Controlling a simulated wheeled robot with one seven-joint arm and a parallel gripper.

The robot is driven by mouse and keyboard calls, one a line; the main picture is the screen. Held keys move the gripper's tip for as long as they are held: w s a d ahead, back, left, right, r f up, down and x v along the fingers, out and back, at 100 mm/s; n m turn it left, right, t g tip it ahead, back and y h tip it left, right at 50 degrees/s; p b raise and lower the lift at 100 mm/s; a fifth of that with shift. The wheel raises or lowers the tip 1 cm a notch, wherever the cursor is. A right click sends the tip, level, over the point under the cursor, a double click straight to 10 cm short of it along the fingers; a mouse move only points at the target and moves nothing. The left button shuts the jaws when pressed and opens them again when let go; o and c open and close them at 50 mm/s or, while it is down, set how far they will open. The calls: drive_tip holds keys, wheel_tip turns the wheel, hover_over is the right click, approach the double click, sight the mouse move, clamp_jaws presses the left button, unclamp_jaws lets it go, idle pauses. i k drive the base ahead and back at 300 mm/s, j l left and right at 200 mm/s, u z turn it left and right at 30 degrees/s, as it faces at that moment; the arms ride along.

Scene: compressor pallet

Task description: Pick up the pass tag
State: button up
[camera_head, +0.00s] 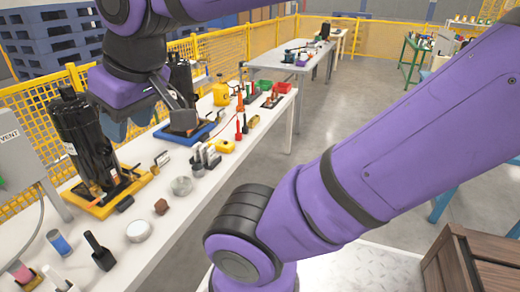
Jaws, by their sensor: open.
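I cannot make out the pass tag for certain. A small upright card-like piece (162,158) stands on the white table (178,222) beside the yellow pallet (140,187), and small dark upright pieces (208,157) stand farther right. Neither is clear enough to name as the tag. My gripper (122,126) hangs over the table at the upper left, between the two black compressors. Its bluish-grey fingers point down, open, with nothing seen between them. It hides part of the table's back edge and the fence.
A black compressor (84,140) stands on the yellow pallet. Another compressor (181,82) is partly hidden behind my gripper, above a blue pallet (207,133). A white round tin (138,231), brown block (161,206) and blue can (60,243) are nearer. A wooden crate (470,268) is lower right.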

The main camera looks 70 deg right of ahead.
sight(210, 153)
drive_tip(key=z, duration=1.45)
drive_tip(key=k+l+u, duration=0.35)
drive_tip(key=k+l, duration=0.6)
drive_tip(key=i+l, duration=0.15)
drive_tip(key=i, duration=0.4)
drive_tip(key=i+l, duration=0.2)
drive_tip(key=i, duration=0.3)
drive_tip(key=i+l+z, duration=0.1)
drive_tip(key=i, duration=0.45)
drive_tip(key=i+l, duration=0.2)
drive_tip(key=i, duration=0.35)
